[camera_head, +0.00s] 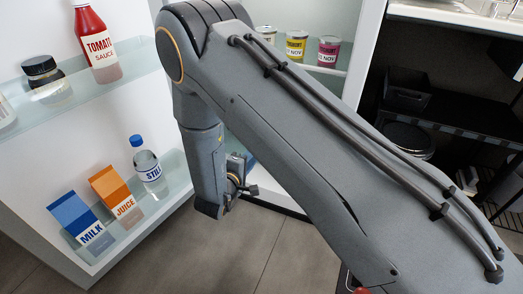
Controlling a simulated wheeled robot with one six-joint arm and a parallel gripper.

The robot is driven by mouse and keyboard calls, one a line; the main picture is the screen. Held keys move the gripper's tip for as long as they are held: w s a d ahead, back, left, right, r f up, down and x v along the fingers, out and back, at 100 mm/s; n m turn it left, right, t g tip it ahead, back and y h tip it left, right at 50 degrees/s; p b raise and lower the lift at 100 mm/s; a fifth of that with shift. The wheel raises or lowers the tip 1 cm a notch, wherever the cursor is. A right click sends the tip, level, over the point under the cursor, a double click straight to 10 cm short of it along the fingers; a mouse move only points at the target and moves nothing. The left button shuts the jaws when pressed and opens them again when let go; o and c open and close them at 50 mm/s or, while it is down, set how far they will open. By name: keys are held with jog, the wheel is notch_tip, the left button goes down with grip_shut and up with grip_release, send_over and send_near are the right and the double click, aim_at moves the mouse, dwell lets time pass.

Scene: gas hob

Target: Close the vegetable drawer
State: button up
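The vegetable drawer cannot be made out; my arm covers most of the lower part of the open fridge. A strip of the fridge interior (338,35) shows above my arm. My gripper (248,187) is low in front of the fridge, to the right of the open door, mostly hidden behind my wrist. Its fingertips are small and partly covered, so I cannot tell whether they are open or shut or touch anything.
The open fridge door (158,100) stands at left, holding a tomato sauce bottle (97,45), a jar (42,72), milk (80,218), juice (117,192) and a water bottle (147,165). Yoghurt pots (296,46) stand inside. Dark shelving (450,125) is at right. Tiled floor (215,255) is clear below.

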jog(key=b+x, duration=0.3)
jog(key=x, duration=0.4)
jog(key=shift+w, duration=0.35)
jog(key=shift+d, duration=0.1)
grip_shut()
